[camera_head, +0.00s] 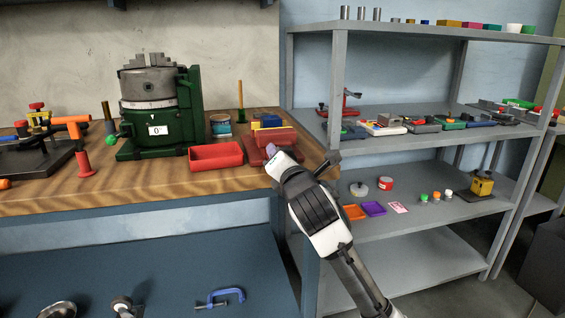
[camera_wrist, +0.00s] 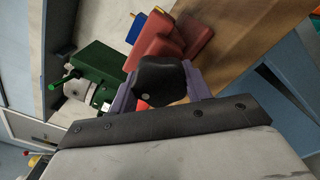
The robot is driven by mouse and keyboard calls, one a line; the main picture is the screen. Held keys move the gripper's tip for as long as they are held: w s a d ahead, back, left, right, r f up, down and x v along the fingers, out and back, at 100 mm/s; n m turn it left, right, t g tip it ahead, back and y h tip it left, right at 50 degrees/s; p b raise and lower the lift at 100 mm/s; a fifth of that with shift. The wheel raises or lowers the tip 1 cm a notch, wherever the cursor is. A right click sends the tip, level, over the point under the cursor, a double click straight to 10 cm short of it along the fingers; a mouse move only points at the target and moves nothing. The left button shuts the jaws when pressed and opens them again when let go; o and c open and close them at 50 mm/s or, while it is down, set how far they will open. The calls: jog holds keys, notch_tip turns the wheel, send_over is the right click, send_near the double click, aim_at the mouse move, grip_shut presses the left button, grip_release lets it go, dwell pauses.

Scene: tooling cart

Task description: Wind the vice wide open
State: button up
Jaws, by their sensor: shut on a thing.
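The red vice (camera_head: 284,138) stands at the right end of the wooden bench, and its red body also shows in the wrist view (camera_wrist: 165,45). My gripper (camera_head: 273,149) is at the vice's near side. In the wrist view its purple fingers (camera_wrist: 160,88) are closed around a dark rounded part (camera_wrist: 160,76) in front of the vice, which looks like its handle or knob. The fingers and my wrist hide part of the vice. I cannot tell how wide its jaws stand.
A red tray (camera_head: 216,157) lies left of the vice. Farther left is a green machine (camera_head: 152,130) with a grey rotary top. A blue block (camera_head: 267,121) sits behind the vice. A grey shelf (camera_head: 420,215) with small parts stands to the right.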

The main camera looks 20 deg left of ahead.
dwell(0.3)
jog(key=o, duration=1)
jog(key=shift+a, duration=0.1)
jog(key=shift+s+f, duration=0.1)
